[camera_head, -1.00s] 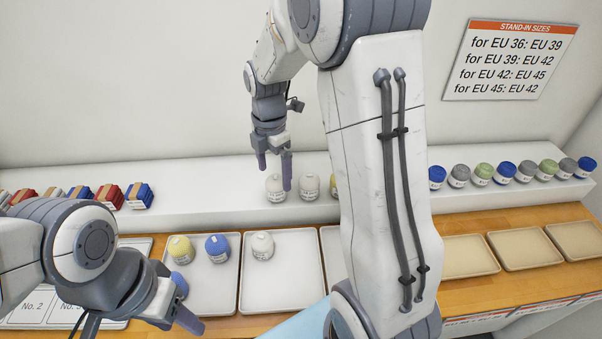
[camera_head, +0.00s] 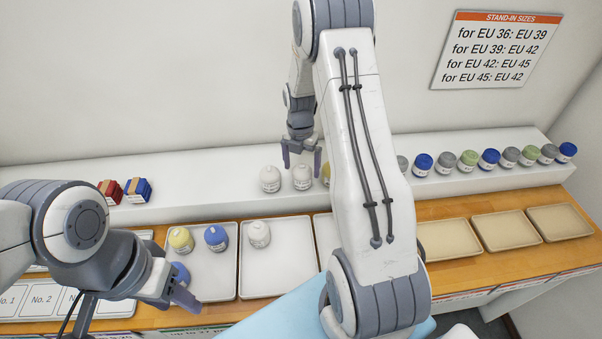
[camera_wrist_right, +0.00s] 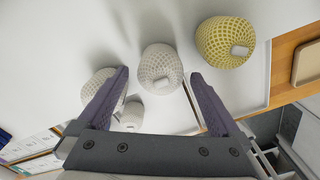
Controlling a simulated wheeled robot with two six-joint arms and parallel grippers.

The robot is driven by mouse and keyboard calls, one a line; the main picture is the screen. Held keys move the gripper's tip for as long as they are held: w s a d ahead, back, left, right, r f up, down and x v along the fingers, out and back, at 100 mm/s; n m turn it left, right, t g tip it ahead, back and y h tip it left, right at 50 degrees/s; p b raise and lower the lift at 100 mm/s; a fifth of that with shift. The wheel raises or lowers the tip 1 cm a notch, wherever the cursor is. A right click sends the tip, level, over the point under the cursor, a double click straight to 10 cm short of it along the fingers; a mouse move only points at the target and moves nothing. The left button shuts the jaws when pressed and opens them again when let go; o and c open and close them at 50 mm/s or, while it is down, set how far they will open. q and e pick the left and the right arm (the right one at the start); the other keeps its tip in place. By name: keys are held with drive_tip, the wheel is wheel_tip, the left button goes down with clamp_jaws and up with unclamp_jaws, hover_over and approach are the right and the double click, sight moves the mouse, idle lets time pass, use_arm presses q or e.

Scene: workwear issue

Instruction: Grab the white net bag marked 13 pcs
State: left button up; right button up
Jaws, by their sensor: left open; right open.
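Two white net bags stand side by side on the raised white shelf: a left one (camera_head: 270,180) and a right one (camera_head: 302,178). A third white net bag (camera_head: 259,234) stands in a tray below. Their labels are too small to read. My right gripper (camera_head: 301,162) is open and points down at the right shelf bag. In the right wrist view that bag (camera_wrist_right: 161,68) lies ahead between the open fingers, and the left shelf bag (camera_wrist_right: 97,87) is partly behind the left finger. My left gripper (camera_head: 184,291) is open, low at the left, near a blue bag.
A yellow bag (camera_wrist_right: 225,42) stands close to the right of the middle white bag. Yellow and blue bags stand in the left tray (camera_head: 208,285). More bags line the shelf to the right. Trays at the right (camera_head: 503,232) are empty. My right arm hides the middle.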

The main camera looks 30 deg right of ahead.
sight(301, 166)
drive_tip(key=shift+f+p, duration=0.35)
drive_tip(key=shift+f, duration=1.2)
drive_tip(key=shift+c, duration=0.3)
drive_tip(key=c, duration=1.3)
drive_tip(key=shift+o, duration=0.2)
drive_tip(key=shift+r, duration=0.1)
